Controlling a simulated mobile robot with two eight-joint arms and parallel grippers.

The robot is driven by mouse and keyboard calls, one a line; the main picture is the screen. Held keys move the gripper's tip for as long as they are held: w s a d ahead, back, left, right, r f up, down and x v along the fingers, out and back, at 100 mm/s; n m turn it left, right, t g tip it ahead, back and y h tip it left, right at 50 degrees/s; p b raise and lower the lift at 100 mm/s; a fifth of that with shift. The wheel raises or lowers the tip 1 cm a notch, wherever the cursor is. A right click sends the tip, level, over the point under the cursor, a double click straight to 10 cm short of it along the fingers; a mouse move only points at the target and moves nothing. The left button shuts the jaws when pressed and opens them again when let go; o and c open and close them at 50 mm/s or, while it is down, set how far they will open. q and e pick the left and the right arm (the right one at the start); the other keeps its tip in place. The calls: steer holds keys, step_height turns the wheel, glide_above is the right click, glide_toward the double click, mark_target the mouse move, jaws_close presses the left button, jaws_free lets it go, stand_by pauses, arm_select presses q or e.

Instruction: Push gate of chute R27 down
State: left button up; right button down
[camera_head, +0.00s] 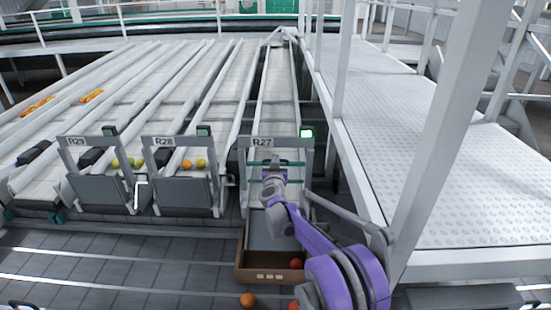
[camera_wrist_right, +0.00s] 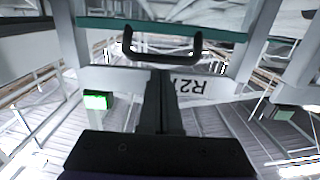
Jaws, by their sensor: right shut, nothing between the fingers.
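Chute R27 (camera_head: 277,90) carries a white label plate (camera_head: 262,143) on a grey frame, with a lit green lamp (camera_head: 306,133) at its right. Its gate shows a teal edge (camera_head: 291,163) below the label. In the right wrist view the teal edge (camera_wrist_right: 230,31) crosses the top, with a black handle (camera_wrist_right: 163,57) on it. My right gripper (camera_head: 270,168) is in front of the gate and hides part of it. Its fingers (camera_wrist_right: 164,78) are shut and empty, close to the handle; I cannot tell whether they touch it. My left gripper is not in view.
A brown crate (camera_head: 258,275) with a red tomato (camera_head: 296,264) stands below R27. An orange tomato (camera_head: 247,299) lies in front of it. Gates R28 (camera_head: 186,194) and R29 (camera_head: 100,190) are at the left. A white post (camera_head: 440,140) and walkway (camera_head: 420,130) bound the right.

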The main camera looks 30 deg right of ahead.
step_height(320, 180, down, 9)
steer(key=b, duration=0.6)
steer(key=shift+f+b, duration=0.15)
steer(key=shift+b, duration=0.25)
steer(key=shift+s, duration=0.1)
